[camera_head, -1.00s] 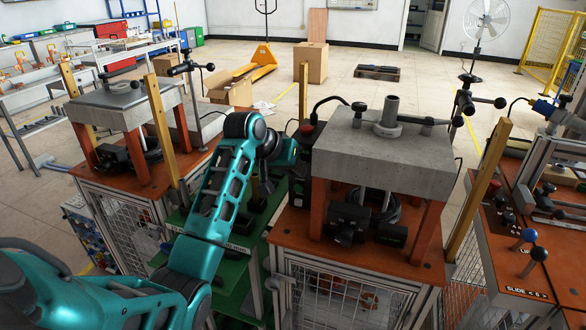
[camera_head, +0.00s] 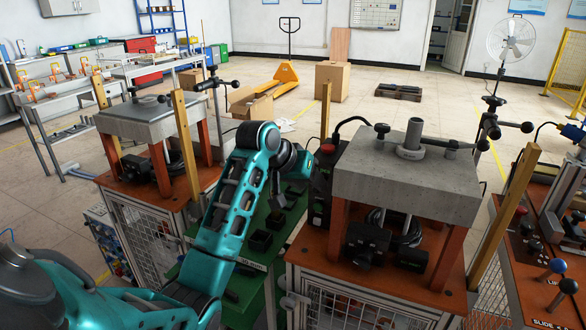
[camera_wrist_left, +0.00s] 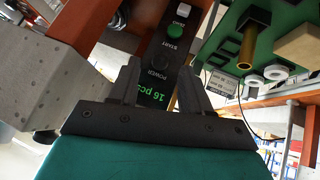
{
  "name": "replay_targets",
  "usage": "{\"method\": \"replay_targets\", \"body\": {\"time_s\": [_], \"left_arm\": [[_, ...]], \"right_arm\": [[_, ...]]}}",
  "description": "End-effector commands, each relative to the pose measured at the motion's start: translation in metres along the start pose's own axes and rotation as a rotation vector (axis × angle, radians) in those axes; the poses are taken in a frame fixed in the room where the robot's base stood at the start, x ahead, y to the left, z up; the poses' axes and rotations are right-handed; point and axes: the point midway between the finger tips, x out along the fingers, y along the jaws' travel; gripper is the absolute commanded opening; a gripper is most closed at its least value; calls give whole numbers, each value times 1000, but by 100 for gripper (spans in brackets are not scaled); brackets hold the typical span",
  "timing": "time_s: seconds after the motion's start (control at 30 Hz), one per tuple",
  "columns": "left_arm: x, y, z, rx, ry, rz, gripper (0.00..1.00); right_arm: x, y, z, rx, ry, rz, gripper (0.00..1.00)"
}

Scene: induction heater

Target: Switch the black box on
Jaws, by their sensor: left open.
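The black box (camera_head: 321,192) stands on the orange bench top, left of the grey block, with a red button on top. In the left wrist view its black panel (camera_wrist_left: 172,52) has a green START button (camera_wrist_left: 175,30), a black POWER knob (camera_wrist_left: 160,63) and a green "16 pcs" display. My left gripper (camera_head: 298,162) is beside the box at its upper left. In the left wrist view the left gripper (camera_wrist_left: 157,75) is open and empty, its fingers on either side of the POWER knob. I cannot tell whether they touch the panel. My right gripper is out of view.
A heavy grey block (camera_head: 408,182) on orange legs stands right of the box. A similar press (camera_head: 150,120) stands to the left. A green table (camera_head: 262,240) with small black trays lies between them. Blue and black levers (camera_head: 558,266) are at the far right.

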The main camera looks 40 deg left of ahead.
Motion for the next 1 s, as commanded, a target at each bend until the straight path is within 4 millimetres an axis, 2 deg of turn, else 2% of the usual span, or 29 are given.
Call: {"method": "replay_targets", "body": {"time_s": [0.03, 0.2, 0.43, 0.6, 1.0], "left_arm": [[-14, -1, -2, 2, 6, -3, 48], [-52, 0, -1, 3, 5, -3, 48], [-88, 0, -1, 0, 4, -2, 48], [-98, 0, -1, -1, 2, -1, 48], [-98, 0, 0, -1, 1, 0, 48]], "right_arm": [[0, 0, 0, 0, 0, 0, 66], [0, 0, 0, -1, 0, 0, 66], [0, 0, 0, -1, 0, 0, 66], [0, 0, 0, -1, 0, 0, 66], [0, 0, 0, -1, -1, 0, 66]]}}
